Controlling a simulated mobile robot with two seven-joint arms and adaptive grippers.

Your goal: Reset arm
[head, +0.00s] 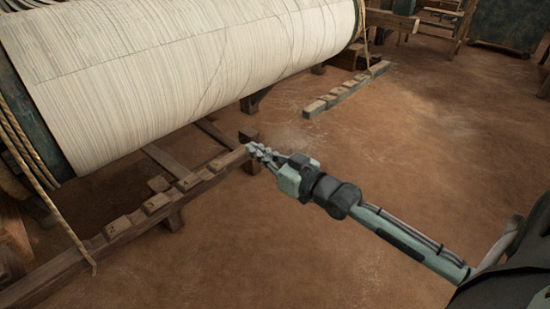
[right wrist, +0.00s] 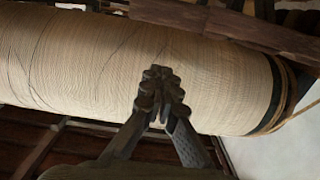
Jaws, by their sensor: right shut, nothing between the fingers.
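My right gripper (head: 263,151) reaches in from the lower right in the head view. Its fingers are shut and empty, close to the end of a notched wooden beam in the picture; I cannot tell whether they touch it. In the right wrist view the gripper (right wrist: 160,90) has its fingertips together in front of the large cream warp roller (right wrist: 70,60). The roller (head: 170,60) lies across the upper left in the head view. My left gripper is not in view.
The notched wooden beam (head: 140,215) runs along the lower left. A second notched beam (head: 345,90) lies on the floor beyond. A rope (head: 50,195) hangs at the roller's left end. Wooden frames (head: 400,20) stand at the back. The brown earthen floor (head: 440,150) is clear on the right.

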